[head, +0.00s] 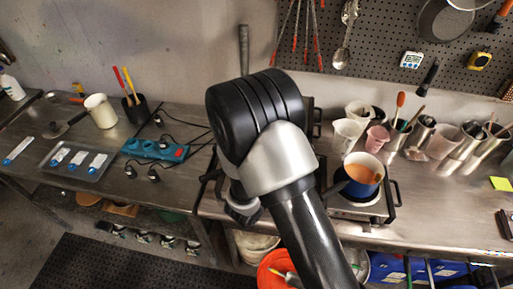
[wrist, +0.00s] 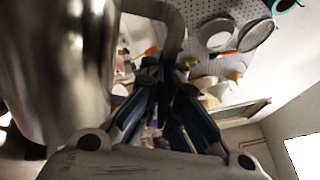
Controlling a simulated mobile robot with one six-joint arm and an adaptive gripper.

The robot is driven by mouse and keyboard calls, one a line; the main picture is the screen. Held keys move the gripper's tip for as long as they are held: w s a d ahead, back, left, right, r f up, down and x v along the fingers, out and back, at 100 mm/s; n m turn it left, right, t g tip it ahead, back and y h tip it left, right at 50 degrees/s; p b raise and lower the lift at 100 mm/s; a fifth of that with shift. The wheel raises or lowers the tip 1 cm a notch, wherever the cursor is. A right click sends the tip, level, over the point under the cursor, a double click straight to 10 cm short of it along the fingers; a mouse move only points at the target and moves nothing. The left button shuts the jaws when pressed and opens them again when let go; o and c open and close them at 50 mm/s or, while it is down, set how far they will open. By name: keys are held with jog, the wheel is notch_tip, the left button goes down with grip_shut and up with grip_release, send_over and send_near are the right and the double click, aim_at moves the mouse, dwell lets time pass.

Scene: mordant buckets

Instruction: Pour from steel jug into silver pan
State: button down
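The steel jug (wrist: 60,70) fills the left of the wrist view, very close to the camera. Its curved handle (wrist: 172,28) runs to the right and down between the dark fingers of my gripper (wrist: 166,78). The fingers look closed on the handle. The jug's mouth and contents are out of sight, and I cannot tell its tilt. In the head view my arm covers the gripper and jug. No silver pan can be made out; a grey upright handle (head: 244,48) shows above my arm, its lower part hidden.
A blue pot (head: 362,181) with orange contents stands on a burner right of my arm. Cups and steel containers (head: 423,130) crowd the bench behind it. At left are a white mug (head: 100,110), a tray (head: 59,159) and a teal power strip (head: 155,149). A pegboard (head: 390,40) hangs behind.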

jog(key=shift+w+a+r+n+p, duration=0.3)
jog(key=shift+a+r+n+p, duration=0.15)
jog(key=shift+r+p, duration=0.2)
jog(key=shift+w+a+r+n+p, duration=0.3)
jog(key=shift+r+n+p, duration=0.2)
jog(key=shift+p, duration=0.2)
dwell(2.2)
jog(key=shift+w+a+r+n+p, duration=0.25)
jog(key=shift+w+a+r+p, duration=0.1)
jog(key=shift+a+p, duration=0.15)
dwell(0.5)
jog(key=shift+w+a, duration=0.1)
jog(key=shift+w, duration=0.05)
jog(key=shift+w+a, duration=0.1)
jog(key=shift+a, duration=0.05)
dwell(0.3)
